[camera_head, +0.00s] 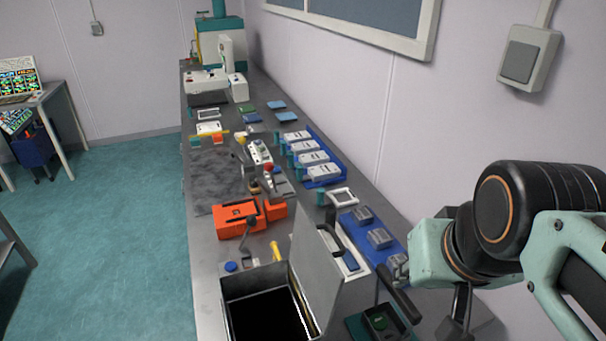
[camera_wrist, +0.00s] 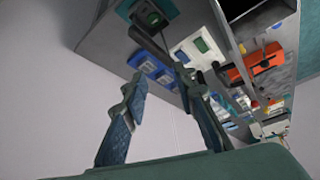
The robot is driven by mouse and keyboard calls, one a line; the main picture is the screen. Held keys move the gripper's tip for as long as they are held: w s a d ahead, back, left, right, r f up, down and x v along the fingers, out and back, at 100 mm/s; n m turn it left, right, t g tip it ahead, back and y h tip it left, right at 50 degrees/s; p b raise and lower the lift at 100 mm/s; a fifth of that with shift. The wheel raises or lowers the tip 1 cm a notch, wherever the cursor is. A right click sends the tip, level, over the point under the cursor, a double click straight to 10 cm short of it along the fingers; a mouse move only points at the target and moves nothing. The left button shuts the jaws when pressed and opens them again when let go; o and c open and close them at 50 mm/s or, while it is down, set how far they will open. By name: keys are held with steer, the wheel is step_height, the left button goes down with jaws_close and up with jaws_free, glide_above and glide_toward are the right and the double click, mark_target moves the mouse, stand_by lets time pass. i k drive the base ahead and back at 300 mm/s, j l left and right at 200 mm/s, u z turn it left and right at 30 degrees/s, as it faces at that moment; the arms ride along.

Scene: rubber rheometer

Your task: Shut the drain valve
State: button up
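I cannot tell for sure which part is the drain valve. A black lever (camera_head: 399,298) slants up over a dark green unit (camera_head: 380,322) at the front right of the bench; the green unit also shows at the top of the wrist view (camera_wrist: 150,16).
A grey box (camera_head: 252,299) with a dark inside and raised lid (camera_head: 316,262) stands at the bench front. Blue trays (camera_head: 329,178) with pale blocks line the wall side. A wall switch (camera_head: 522,60) is above my arm. The floor (camera_head: 110,230) left of the bench is mostly clear.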

mark_target(274, 244)
steer(key=k+j, duration=0.2)
steer(key=k, duration=0.15)
steer(key=k+j+z, duration=0.1)
steer(key=k, duration=0.25)
steer(key=k+j, duration=0.2)
steer(key=j, duration=0.2)
steer(key=k+j+z, duration=0.15)
steer(key=j, duration=0.2)
steer(key=k+j, duration=0.1)
steer(key=j, duration=0.3)
steer(key=k+j+z, duration=0.15)
steer(key=j, duration=0.2)
steer(key=j+z, duration=0.15)
steer(key=j, duration=0.65)
steer(key=i+j+z, duration=0.1)
steer(key=j, duration=0.3)
steer(key=i+j, duration=0.15)
steer(key=j, duration=0.25)
steer(key=i+j+z, duration=0.1)
steer(key=i+j, duration=0.15)
steer(key=i+j+z, duration=0.15)
steer(key=i+j, duration=0.3)
steer(key=i, duration=0.25)
steer(key=i+j+z, duration=0.1)
steer(key=i, duration=0.25)
